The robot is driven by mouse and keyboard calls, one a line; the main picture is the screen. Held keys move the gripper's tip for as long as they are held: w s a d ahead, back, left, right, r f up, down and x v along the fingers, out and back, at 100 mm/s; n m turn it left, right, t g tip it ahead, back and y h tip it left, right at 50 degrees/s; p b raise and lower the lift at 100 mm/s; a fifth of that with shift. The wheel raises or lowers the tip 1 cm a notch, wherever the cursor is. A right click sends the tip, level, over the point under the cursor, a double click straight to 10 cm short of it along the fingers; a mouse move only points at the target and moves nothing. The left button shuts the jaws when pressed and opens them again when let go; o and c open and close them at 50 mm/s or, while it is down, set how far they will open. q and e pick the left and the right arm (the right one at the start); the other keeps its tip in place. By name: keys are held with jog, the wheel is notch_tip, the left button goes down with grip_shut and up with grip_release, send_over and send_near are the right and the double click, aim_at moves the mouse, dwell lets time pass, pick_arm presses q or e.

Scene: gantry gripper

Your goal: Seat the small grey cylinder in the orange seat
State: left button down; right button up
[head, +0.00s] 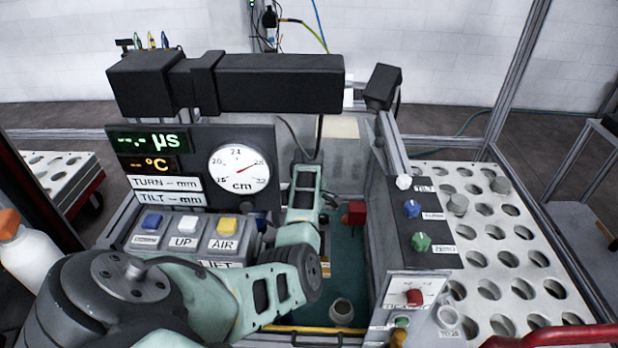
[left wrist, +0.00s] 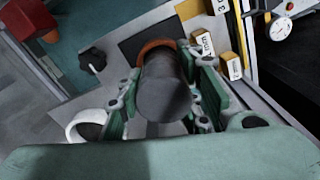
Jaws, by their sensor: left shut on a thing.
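The small grey cylinder (left wrist: 165,88) is dark and fills the middle of the left wrist view. My left gripper (left wrist: 166,78) is shut on it, with green fingers on both sides. The orange seat (left wrist: 156,44) shows as an orange arc just beyond the cylinder's far end. The cylinder hides most of the seat, and I cannot tell whether its end is inside the seat or only in front of it. In the head view my left arm reaches to the middle, but its fingers, the held cylinder and the orange seat cannot be made out. My right gripper is not in view.
A button panel (head: 183,238) and a display with a round dial (head: 240,168) stand left of my arm. A knob console (head: 418,222) and a holed tray (head: 484,262) are on the right. In the left wrist view, a black knob (left wrist: 92,60) and yellow-sided blocks (left wrist: 231,66) flank the seat.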

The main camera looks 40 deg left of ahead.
pick_arm(q)
jog(key=shift+f, duration=0.15)
jog(key=c, duration=1.5)
grip_release()
jog(key=shift+c, duration=0.2)
jog(key=o, duration=0.3)
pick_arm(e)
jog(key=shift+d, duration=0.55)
pick_arm(q)
jog(key=shift+r, duration=0.25)
jog(key=shift+w+r, duration=0.1)
jog(key=shift+r, duration=0.3)
notch_tip(320, 180, up, 10)
jog(key=b, duration=0.2)
jog(key=shift+r+b, duration=0.2)
jog(key=shift+b, duration=0.2)
jog(key=shift+r, duration=0.4)
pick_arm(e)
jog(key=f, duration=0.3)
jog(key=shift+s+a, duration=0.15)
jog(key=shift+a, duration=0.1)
